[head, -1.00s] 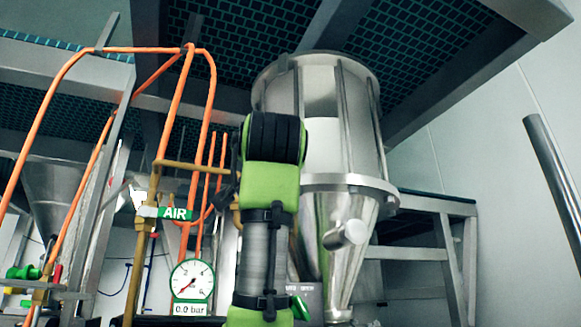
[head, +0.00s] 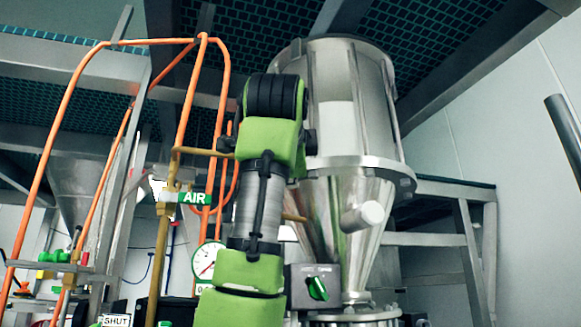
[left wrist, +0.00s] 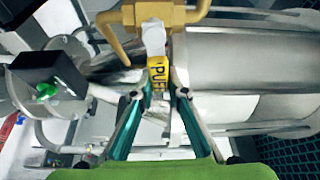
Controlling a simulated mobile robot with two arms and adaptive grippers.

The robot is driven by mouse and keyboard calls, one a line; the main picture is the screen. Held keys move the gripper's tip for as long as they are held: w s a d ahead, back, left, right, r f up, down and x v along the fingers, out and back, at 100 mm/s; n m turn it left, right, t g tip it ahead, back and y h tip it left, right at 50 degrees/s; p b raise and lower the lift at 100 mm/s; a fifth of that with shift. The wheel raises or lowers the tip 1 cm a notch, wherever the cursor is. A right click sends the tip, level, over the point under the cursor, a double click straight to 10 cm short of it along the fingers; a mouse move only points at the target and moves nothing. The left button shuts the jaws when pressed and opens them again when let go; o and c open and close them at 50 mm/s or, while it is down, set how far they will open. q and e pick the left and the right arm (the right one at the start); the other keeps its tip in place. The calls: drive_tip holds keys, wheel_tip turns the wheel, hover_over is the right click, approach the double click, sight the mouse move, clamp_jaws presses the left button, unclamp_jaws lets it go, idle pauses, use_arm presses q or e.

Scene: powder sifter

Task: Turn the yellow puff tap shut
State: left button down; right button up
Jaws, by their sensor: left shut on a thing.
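The yellow tap handle marked PUFF (left wrist: 157,74) shows in the left wrist view, below a brass pipe fitting (left wrist: 155,14). My left gripper (left wrist: 160,88) has its fingers on either side of the yellow handle and is shut on it. The fingertips are partly hard to make out against the shiny metal. In the head view my left arm rises in front of the steel hopper, and it hides the gripper and the yellow tap. My right gripper is in neither view.
The steel hopper (head: 335,205) stands behind my arm, beside a grey box with a green knob (head: 317,288). An AIR tag (head: 194,198), a round gauge (head: 206,262) and orange pipes (head: 186,105) are left of my arm. A steel frame (head: 425,240) is at right.

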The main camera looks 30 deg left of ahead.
use_arm(q)
drive_tip(key=shift+a+f+m, duration=0.1)
drive_tip(key=shift+a+m, duration=0.05)
drive_tip(key=shift+m, duration=0.25)
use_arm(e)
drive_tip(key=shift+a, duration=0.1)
use_arm(q)
drive_tip(key=c, duration=2)
unclamp_jaws()
drive_tip(key=shift+o, duration=0.2)
drive_tip(key=shift+w+a+f, duration=0.2)
drive_tip(key=shift+a+f, duration=0.05)
drive_tip(key=shift+a, duration=0.1)
drive_tip(key=shift+s+d, duration=0.25)
drive_tip(key=v, duration=1.1)
drive_tip(key=shift+s+r, duration=0.15)
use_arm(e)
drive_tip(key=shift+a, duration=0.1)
